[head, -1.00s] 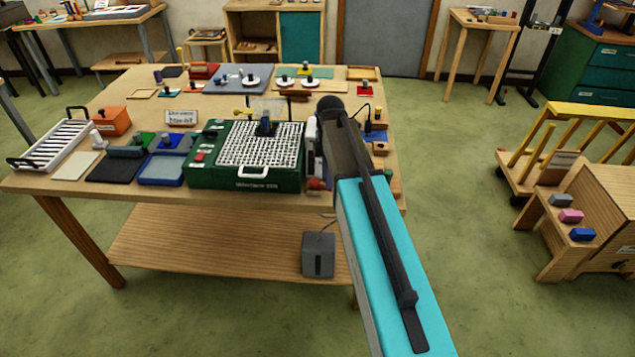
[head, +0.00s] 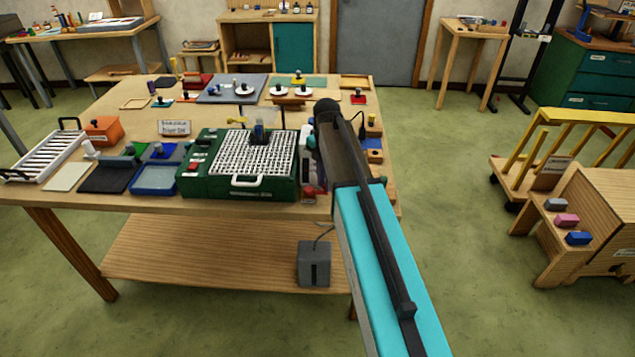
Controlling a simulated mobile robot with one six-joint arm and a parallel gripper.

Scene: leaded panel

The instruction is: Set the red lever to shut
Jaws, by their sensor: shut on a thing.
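A small red part (head: 309,190) shows low beside my arm, near the machine's right end. It may belong to the red lever, but it is too small and too covered to tell its setting.
A blue tray (head: 157,180), a dark mat (head: 106,179), a white rack (head: 45,157) and an orange box (head: 102,130) stand left of the machine. A grey box (head: 314,264) is below at the lower shelf's right end. A wooden step unit (head: 590,255) stands right, across open green floor.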

